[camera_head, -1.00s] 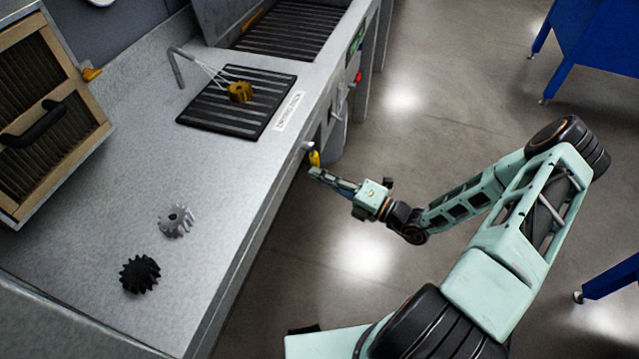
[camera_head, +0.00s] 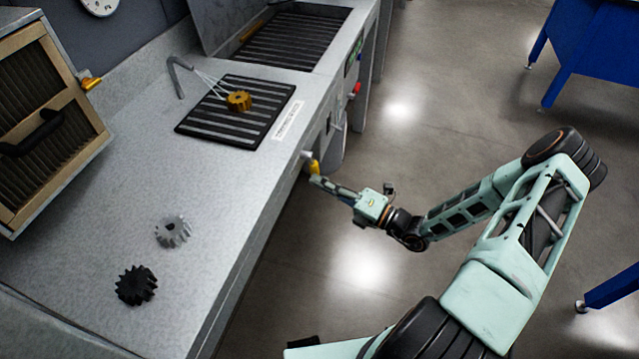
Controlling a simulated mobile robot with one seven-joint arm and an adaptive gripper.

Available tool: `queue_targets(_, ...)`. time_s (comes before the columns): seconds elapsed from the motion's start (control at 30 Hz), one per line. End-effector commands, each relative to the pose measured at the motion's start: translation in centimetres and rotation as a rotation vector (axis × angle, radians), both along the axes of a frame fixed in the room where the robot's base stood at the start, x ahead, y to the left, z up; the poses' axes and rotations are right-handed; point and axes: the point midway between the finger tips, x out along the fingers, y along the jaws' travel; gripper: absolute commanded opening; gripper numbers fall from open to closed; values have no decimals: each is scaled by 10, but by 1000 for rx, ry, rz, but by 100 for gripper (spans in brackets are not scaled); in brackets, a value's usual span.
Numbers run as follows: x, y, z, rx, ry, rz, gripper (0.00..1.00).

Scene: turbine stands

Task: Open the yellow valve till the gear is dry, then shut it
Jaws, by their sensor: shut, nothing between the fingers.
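The yellow valve (camera_head: 314,166) is on the front side of the grey bench, below the top's edge. My gripper (camera_head: 316,181) is shut and empty, with its tips right at the valve's lower end; I cannot tell whether they touch. A golden-brown gear (camera_head: 238,100) sits on the black slatted grate (camera_head: 212,128) in the bench top. Thin pale streams run from the bent grey nozzle (camera_head: 181,64) to the gear.
A silver gear (camera_head: 172,232) and a black gear (camera_head: 136,285) lie on the bench top (camera_head: 130,190). A wood-framed box (camera_head: 45,125) stands at the left. A red knob (camera_head: 354,90) is further along the bench front. The floor to the right is open, with blue tables beyond.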

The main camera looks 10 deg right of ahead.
Motion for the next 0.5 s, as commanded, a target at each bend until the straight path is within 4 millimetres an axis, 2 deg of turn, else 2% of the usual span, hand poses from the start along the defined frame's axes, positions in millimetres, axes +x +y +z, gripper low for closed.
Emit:
queue_targets(0.17,7,-4,-3,-41,-84,-1,0)
queue_targets(0.5,29,-14,0,-176,-365,-1,0)
